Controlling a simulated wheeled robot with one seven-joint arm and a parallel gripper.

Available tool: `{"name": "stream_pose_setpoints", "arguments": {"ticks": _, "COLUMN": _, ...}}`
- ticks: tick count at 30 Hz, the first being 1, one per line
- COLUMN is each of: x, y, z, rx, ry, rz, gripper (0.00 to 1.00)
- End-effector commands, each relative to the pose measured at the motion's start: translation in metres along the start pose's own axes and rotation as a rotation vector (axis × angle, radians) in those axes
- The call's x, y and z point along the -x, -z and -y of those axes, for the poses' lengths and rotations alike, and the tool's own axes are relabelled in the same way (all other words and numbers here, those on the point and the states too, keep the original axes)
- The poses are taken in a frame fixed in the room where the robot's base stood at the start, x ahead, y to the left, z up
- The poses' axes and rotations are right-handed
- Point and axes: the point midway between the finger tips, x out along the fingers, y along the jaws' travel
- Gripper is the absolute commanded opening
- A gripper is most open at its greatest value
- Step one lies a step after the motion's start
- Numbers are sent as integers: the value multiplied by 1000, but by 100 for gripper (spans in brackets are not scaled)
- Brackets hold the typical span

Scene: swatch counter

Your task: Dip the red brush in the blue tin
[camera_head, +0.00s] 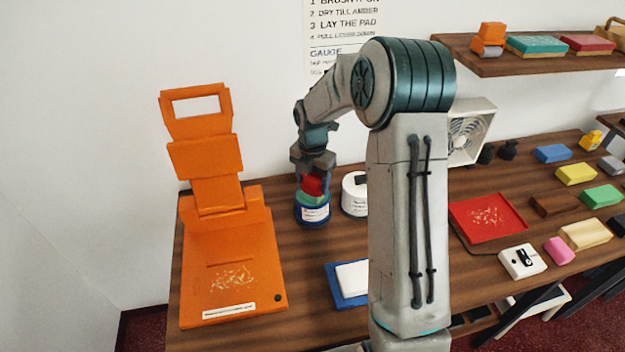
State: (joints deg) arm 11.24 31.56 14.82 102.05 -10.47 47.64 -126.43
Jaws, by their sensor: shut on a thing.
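My gripper (313,168) is at the left-middle of the counter, pointing down and shut on the red brush (312,185). Only a red part of the brush shows below the fingers. The blue tin (312,215) stands upright directly beneath, with a white label and a green area at its top. The red brush is at the tin's top; its lower end is hidden, so I cannot tell how deep it reaches.
A white tin (355,195) stands close to the right of the blue tin. A large orange press (232,265) is at the left. A blue pad with a white block (351,277) lies in front. A red tray (487,217) and several coloured blocks are at the right.

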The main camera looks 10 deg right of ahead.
Motion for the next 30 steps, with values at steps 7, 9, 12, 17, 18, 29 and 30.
{"name": "stream_pose_setpoints", "arguments": {"ticks": 7, "x": 14, "y": 0, "z": 0, "rx": 0, "ry": 1, "rz": -2, "gripper": 41}}
{"name": "stream_pose_setpoints", "arguments": {"ticks": 9, "x": 20, "y": 0, "z": 0, "rx": 0, "ry": 1, "rz": -1, "gripper": 41}}
{"name": "stream_pose_setpoints", "arguments": {"ticks": 12, "x": 28, "y": 0, "z": 0, "rx": 0, "ry": 1, "rz": -1, "gripper": 41}}
{"name": "stream_pose_setpoints", "arguments": {"ticks": 17, "x": 41, "y": 0, "z": 0, "rx": 0, "ry": 1, "rz": -1, "gripper": 41}}
{"name": "stream_pose_setpoints", "arguments": {"ticks": 18, "x": 44, "y": 0, "z": 0, "rx": 0, "ry": 1, "rz": -1, "gripper": 41}}
{"name": "stream_pose_setpoints", "arguments": {"ticks": 29, "x": 70, "y": 0, "z": 0, "rx": -1, "ry": 0, "rz": -1, "gripper": 41}}
{"name": "stream_pose_setpoints", "arguments": {"ticks": 30, "x": 71, "y": 0, "z": 0, "rx": -1, "ry": 0, "rz": -1, "gripper": 41}}
